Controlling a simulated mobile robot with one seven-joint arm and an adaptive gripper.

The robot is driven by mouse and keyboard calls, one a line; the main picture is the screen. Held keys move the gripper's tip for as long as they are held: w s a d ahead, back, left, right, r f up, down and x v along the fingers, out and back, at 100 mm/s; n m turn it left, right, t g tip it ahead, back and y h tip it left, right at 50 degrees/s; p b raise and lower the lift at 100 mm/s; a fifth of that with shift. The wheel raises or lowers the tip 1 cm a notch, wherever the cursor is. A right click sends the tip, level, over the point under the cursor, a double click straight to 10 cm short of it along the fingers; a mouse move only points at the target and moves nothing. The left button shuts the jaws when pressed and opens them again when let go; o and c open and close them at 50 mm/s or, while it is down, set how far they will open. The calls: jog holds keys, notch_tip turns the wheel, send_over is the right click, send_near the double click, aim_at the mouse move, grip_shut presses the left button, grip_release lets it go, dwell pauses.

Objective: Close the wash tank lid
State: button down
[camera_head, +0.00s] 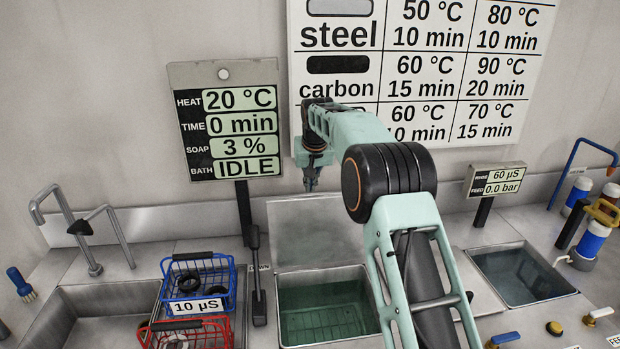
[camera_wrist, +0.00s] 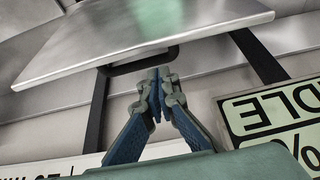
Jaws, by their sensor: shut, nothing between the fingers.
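The wash tank (camera_head: 325,312) holds green liquid with a basket sunk in it. Its metal lid (camera_head: 318,232) stands raised behind the opening, leaning near the back wall. In the wrist view the lid (camera_wrist: 140,35) appears as a metal panel with a dark bar handle (camera_wrist: 128,68) along its near edge. My gripper (camera_head: 311,186) is above the lid's top edge in the head view. In the wrist view my gripper (camera_wrist: 158,76) is shut and empty, its fingertips close to the handle. I cannot tell whether they touch it.
A blue basket (camera_head: 232,285) and a red basket (camera_head: 222,334) sit left of the tank, beside a black lever (camera_head: 257,280). A display panel (camera_head: 228,130) stands left of my gripper. A second tank (camera_head: 525,275) is open at right. Taps (camera_head: 65,215) rise at left.

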jog(key=shift+s+d+f, duration=0.15)
jog(key=shift+s+d, duration=0.05)
jog(key=shift+s, duration=0.85)
jog(key=shift+s+f+b, duration=0.1)
jog(key=shift+f+b, duration=0.1)
jog(key=shift+b, duration=0.2)
